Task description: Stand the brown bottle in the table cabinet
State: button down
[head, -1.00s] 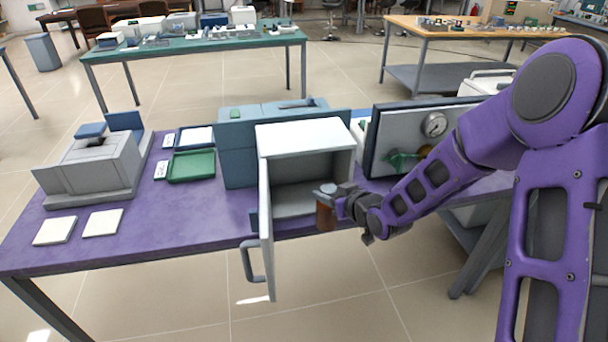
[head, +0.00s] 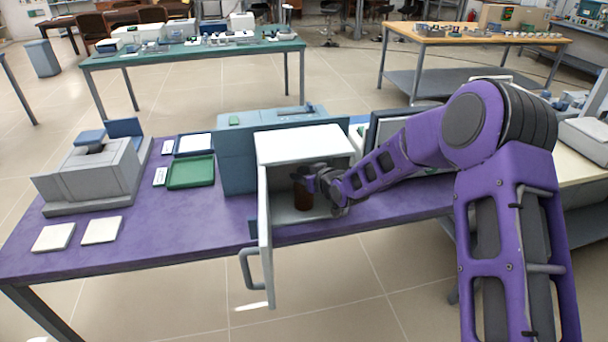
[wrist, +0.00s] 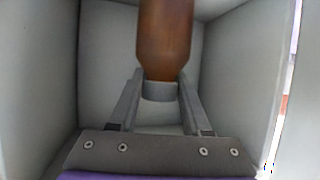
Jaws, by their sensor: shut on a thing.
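The brown bottle (head: 303,194) is upright inside the opening of the table cabinet (head: 304,146). My gripper (head: 318,182) reaches in from the right and is shut on the bottle near its top. In the wrist view, the two fingers (wrist: 158,95) hold the bottle's grey cap or neck, and the brown body (wrist: 165,40) extends away from them. Grey cabinet walls (wrist: 108,60) surround it there. The cabinet door (head: 265,240) stands open toward the front left. Whether the bottle's base touches the cabinet floor cannot be told.
A blue-grey box (head: 235,160) stands against the cabinet's left side. A green tray (head: 191,170), a grey instrument (head: 92,172) and two white tiles (head: 101,230) are on the purple table (head: 170,235). A dark-framed panel (head: 385,125) is behind my arm.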

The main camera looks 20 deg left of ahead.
jog(key=shift+f, duration=0.15)
jog(key=shift+c, duration=1.8)
grip_release()
jog(key=shift+r, duration=0.25)
jog(key=v, duration=1.2)
